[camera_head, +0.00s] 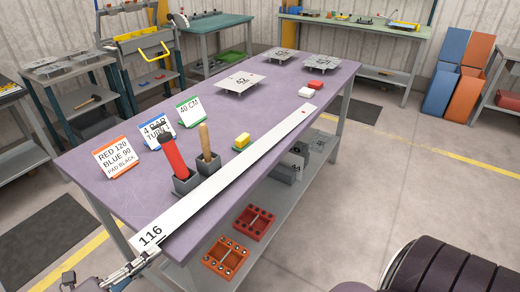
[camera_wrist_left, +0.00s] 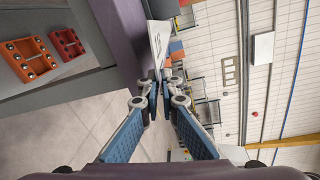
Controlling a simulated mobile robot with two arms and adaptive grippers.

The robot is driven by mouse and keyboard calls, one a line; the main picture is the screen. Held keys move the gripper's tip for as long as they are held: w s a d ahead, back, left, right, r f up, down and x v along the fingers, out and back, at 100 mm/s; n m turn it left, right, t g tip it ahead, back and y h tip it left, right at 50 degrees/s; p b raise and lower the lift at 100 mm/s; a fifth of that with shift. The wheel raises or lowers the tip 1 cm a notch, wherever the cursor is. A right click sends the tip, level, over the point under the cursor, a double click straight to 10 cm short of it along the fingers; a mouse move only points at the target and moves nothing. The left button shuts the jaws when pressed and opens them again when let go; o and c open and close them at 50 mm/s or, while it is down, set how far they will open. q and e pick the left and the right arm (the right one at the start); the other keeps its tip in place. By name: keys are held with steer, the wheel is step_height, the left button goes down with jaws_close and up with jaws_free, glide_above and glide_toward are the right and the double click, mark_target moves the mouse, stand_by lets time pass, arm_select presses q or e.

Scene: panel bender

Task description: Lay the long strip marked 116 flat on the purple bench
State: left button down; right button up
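The long white strip marked 116 (camera_head: 225,180) stretches along the right side of the purple bench (camera_head: 110,190), its far end near a small red mark. Its near, numbered end reaches out past the bench's near corner. Whether its whole length touches the top, I cannot tell. My left gripper (camera_head: 138,265) is at that near end, just off the bench. In the left wrist view my left gripper (camera_wrist_left: 163,88) has its fingertips closed together on the end of the strip (camera_wrist_left: 158,42). My right gripper is not in view.
Sign cards (camera_head: 115,157), a red-handled tool (camera_head: 173,155) and a wooden-handled tool (camera_head: 207,145) in grey holders, and a yellow block (camera_head: 242,140) stand left of the strip. Numbered plates (camera_head: 240,83) and red and white blocks (camera_head: 315,85) are farther back.

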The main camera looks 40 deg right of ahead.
arm_select(q)
steer(key=v, duration=0.6)
steer(key=shift+w+a+r, duration=0.15)
steer(key=shift+a+r, duration=0.1)
stand_by(0.3)
